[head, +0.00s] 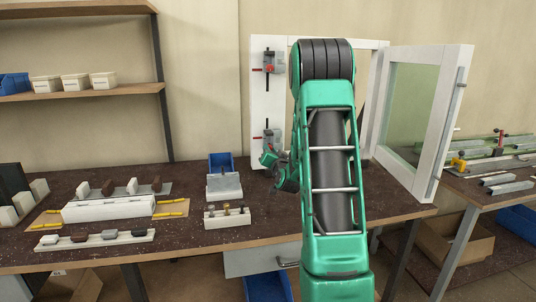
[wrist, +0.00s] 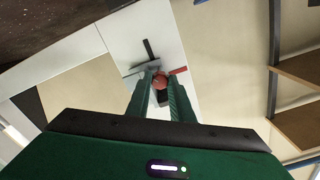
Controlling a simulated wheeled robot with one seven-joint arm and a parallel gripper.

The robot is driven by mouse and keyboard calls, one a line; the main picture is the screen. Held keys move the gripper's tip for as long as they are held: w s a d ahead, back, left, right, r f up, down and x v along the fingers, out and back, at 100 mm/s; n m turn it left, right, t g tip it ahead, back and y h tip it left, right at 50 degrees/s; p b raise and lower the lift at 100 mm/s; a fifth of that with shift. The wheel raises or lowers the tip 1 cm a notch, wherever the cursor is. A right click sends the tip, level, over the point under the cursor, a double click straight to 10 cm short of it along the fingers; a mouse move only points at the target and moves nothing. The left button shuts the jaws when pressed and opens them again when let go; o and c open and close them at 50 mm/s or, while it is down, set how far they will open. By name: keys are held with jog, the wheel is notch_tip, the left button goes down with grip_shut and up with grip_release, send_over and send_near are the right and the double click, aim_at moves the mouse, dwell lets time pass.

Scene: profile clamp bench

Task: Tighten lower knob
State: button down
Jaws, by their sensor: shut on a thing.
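The lower clamp (head: 272,137) is fixed on the white upright profile (head: 259,100), under the upper clamp (head: 272,63). Both have grey bodies and red parts. My gripper (head: 268,157) is at the lower clamp, and the clamp's knob is hard to make out there in the head view. In the wrist view, the round red lower knob (wrist: 160,81) sits between the fingertips of my gripper (wrist: 160,78), which is shut on it. A black bar and a red bar (wrist: 179,71) of the clamp show beyond the fingers. The knob's turn cannot be told.
A white-framed glazed sash (head: 420,118) stands open to the right of the profile. On the bench are a blue bin (head: 221,161), a white block with small knobs (head: 227,216) and a long white block (head: 110,207). A shelf (head: 80,92) is at left.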

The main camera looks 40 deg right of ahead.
jog(key=m, duration=0.7)
jog(key=shift+w+a, duration=0.2)
jog(key=shift+a, duration=0.15)
jog(key=shift+f, duration=0.1)
jog(key=c, duration=1.6)
grip_release()
jog(key=shift+o, duration=0.2)
jog(key=shift+s+d, duration=0.1)
jog(key=v, duration=1)
jog(key=shift+s+a, duration=0.15)
jog(key=shift+a, duration=0.1)
